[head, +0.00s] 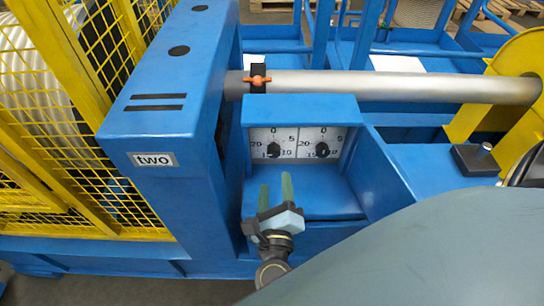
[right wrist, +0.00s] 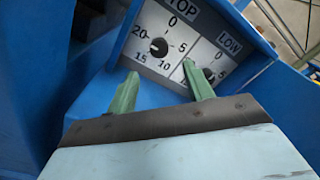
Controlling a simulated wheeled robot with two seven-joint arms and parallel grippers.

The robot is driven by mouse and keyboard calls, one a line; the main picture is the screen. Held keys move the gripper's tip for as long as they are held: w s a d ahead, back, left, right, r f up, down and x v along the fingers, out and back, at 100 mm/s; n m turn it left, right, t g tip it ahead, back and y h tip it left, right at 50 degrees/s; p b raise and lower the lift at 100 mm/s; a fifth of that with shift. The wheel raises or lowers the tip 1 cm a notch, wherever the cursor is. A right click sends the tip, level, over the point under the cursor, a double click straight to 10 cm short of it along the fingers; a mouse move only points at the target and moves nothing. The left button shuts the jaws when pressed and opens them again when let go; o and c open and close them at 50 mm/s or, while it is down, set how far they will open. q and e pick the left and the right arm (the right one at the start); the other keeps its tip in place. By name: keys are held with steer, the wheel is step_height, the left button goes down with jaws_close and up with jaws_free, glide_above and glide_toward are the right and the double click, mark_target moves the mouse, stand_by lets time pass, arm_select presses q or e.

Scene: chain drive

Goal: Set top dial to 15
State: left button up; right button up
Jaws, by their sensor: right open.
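The top dial (head: 273,150) is a black knob on a white plate numbered 0, 5, 10, 15 and 20. In the right wrist view the top dial (right wrist: 158,47) sits under the word TOP; I cannot tell its exact setting. The low dial (head: 322,150) is to its right, and in the right wrist view a green finger partly covers the low dial (right wrist: 209,75). My right gripper (head: 275,182) is open and empty in front of the panel, its green fingers pointing toward the top dial without touching it. My left gripper is not in view.
The dials sit in a blue recessed housing (head: 300,109) with a ledge below. A grey shaft (head: 400,87) with an orange-handled clamp (head: 257,80) runs above.

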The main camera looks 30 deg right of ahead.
mark_target(273, 155)
steer(key=x, duration=0.8)
steer(key=shift+w, duration=0.25)
steer(key=c, duration=1)
